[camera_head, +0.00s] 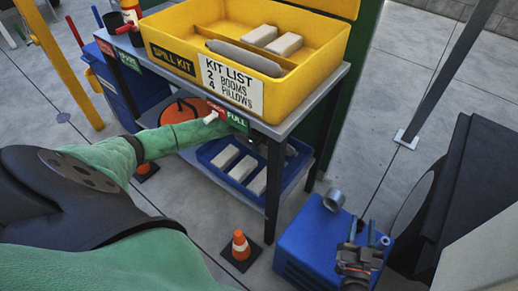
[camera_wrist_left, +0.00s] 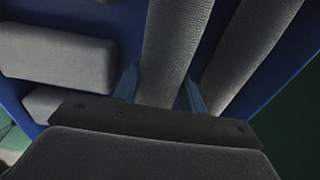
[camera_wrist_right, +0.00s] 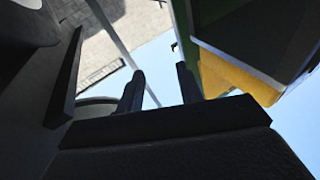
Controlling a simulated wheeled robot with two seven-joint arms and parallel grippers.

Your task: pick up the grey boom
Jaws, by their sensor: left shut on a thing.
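In the left wrist view, two long grey booms lie side by side in the blue tray (camera_wrist_left: 212,45). My left gripper (camera_wrist_left: 158,85) is shut on the left one, the grey boom (camera_wrist_left: 170,45), with a finger on each side. The second grey boom (camera_wrist_left: 245,55) lies just right of the fingers. In the head view my left arm reaches under the table top to the blue tray (camera_head: 231,184) on the lower shelf; the gripper and held boom are largely hidden there. Another grey boom (camera_head: 245,58) lies in the yellow bin (camera_head: 305,85). My right gripper (camera_head: 360,258) is open and empty.
Grey pillows (camera_wrist_left: 60,55) lie left of the held boom. The table top and a dark leg (camera_head: 274,190) stand close around my left arm. A blue box (camera_head: 310,245) and an orange cone (camera_head: 240,245) stand on the floor in front. A slanted post (camera_head: 450,70) rises at right.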

